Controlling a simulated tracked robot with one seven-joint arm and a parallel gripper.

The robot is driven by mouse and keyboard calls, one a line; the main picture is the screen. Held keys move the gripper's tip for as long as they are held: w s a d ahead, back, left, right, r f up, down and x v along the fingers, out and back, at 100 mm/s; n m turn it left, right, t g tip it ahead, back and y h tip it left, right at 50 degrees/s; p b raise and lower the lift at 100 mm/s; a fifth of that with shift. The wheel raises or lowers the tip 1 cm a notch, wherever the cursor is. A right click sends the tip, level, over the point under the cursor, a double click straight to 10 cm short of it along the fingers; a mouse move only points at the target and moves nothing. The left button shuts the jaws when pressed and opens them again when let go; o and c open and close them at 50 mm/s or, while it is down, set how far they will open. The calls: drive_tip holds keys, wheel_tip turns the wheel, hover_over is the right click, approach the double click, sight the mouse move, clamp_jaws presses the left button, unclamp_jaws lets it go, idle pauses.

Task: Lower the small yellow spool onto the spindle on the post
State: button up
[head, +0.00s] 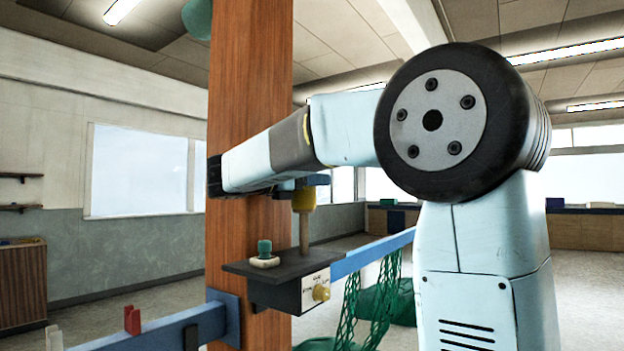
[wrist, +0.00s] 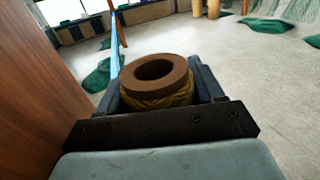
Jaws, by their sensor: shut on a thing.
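The small yellow spool (head: 303,199) is held upright in my gripper (head: 303,183), above the dark bracket on the wooden post. In the wrist view the spool (wrist: 157,82) shows a brown top rim, yellow winding and a dark hole, with the jaws against its sides. No spindle tip shows in the hole. The thin brown spindle (head: 304,234) stands upright on the bracket's dark top (head: 280,268). Its upper end meets the spool's underside in the head view; I cannot tell whether it has entered the hole.
A teal item on a pale base (head: 264,254) sits on the bracket left of the spindle. The wooden post (head: 245,120) is close behind. A blue rail (head: 375,252) with green net runs right.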

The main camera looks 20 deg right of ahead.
sight(310, 209)
drive_tip(key=shift+f, duration=0.25)
drive_tip(key=shift+f, duration=0.7)
drive_tip(key=shift+f, duration=0.35)
drive_tip(key=shift+f, duration=0.35)
drive_tip(key=shift+f, duration=0.35)
drive_tip(key=shift+f, duration=0.35)
drive_tip(key=shift+f, duration=0.35)
drive_tip(key=shift+f, duration=0.35)
drive_tip(key=shift+f, duration=0.35)
